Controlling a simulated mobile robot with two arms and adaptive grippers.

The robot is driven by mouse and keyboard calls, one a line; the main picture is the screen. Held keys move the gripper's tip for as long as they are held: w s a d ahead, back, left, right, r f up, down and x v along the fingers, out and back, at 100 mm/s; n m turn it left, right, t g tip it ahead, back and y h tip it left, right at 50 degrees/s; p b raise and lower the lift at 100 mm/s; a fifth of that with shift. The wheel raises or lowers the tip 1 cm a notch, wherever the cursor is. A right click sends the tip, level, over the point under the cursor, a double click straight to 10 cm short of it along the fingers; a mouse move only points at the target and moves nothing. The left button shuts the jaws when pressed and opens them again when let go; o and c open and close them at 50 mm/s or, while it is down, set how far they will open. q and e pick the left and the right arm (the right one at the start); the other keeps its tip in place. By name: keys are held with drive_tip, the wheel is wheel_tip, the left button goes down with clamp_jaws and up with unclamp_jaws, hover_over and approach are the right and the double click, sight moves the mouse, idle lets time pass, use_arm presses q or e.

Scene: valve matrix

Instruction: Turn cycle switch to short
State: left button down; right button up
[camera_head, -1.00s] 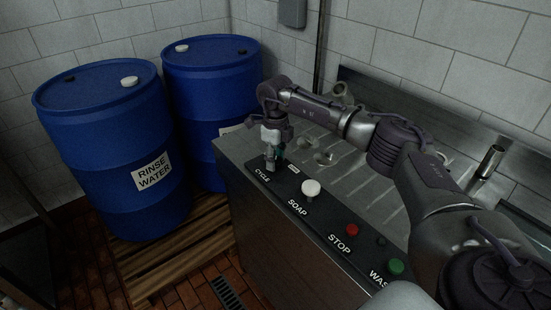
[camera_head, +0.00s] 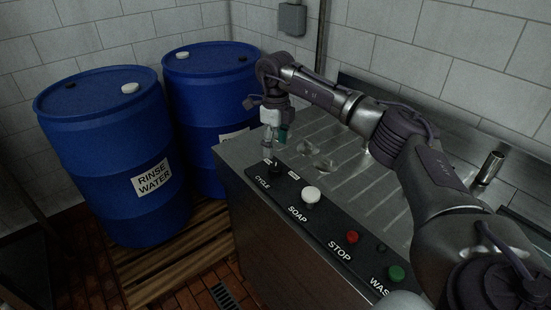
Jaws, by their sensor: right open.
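The cycle switch (camera_head: 275,170) is a small dark knob at the far left end of the black control panel (camera_head: 325,224), just above the CYCLE label. A small white label sits on each side of it, too small to read here, and I cannot tell which way the knob points. My right gripper (camera_head: 268,152) is open, pointing down just above and behind the switch, and looks apart from it. My left gripper is not in view.
The panel also bears a white SOAP knob (camera_head: 310,195), a red STOP button (camera_head: 352,237) and a green WASH button (camera_head: 396,272). Two blue barrels (camera_head: 105,150) stand on a wooden pallet (camera_head: 150,265) to the left. The steel counter (camera_head: 335,150) lies behind the panel.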

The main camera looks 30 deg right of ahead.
drive_tip(key=shift+r, duration=2.3)
drive_tip(key=shift+f, duration=0.1)
